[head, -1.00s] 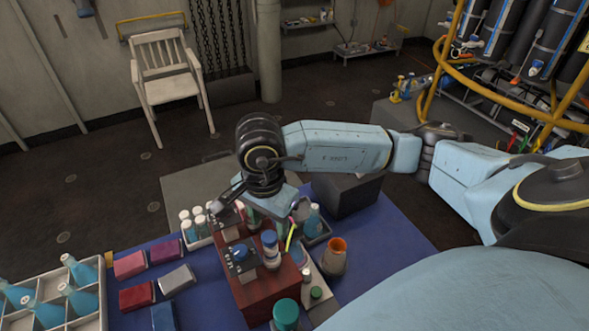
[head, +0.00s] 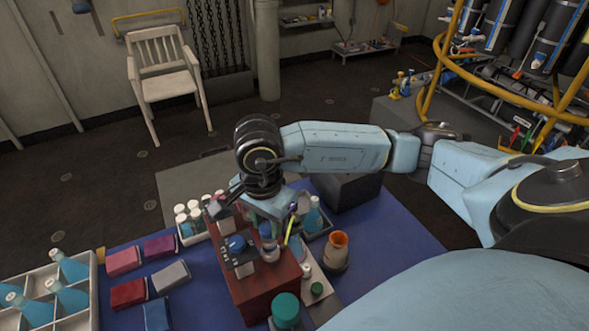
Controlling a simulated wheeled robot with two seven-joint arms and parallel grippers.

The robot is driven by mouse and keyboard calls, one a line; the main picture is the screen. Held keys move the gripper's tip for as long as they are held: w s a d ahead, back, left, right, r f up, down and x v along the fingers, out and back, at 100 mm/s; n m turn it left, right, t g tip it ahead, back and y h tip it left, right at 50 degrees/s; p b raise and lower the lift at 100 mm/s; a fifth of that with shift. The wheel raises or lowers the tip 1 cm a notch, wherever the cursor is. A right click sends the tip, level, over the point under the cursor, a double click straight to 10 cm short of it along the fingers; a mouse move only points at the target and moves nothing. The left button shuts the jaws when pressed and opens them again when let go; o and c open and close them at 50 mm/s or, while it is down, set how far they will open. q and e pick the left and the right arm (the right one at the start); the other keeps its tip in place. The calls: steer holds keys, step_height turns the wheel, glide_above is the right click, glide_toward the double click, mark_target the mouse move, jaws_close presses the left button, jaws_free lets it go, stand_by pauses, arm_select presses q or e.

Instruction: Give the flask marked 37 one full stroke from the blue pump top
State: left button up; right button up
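My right gripper (head: 252,220) points down over a reddish-brown wooden block (head: 262,291) in the head view. Its fingers look spread apart, with the gap partly hidden by the hand. A blue pump top (head: 237,243) sits on a dark and grey fitting at the block's near left. A small bottle with a blue top (head: 269,244) stands just right of it, its upper part partly covered by the hand. I cannot tell whether the gripper touches either. Conical flasks with blue liquid (head: 73,267) stand in a white divided crate (head: 95,311) at the left. No number 37 is readable. My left gripper is out of view.
Red, purple, grey and blue blocks (head: 128,293) lie on the blue mat (head: 196,316). White-capped vials (head: 183,219) stand behind the wooden block. The mat's right part is clear.

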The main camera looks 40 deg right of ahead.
steer(key=shift+r+p, duration=0.55)
steer(key=shift+r, duration=0.5)
steer(key=shift+c, duration=0.2)
steer(key=shift+f+b, duration=1.05)
steer(key=shift+b, duration=0.05)
stand_by(0.3)
steer(key=o, duration=0.8)
steer(key=shift+c, duration=0.2)
steer(key=shift+r+p, duration=1.8)
steer(key=shift+r, duration=1.75)
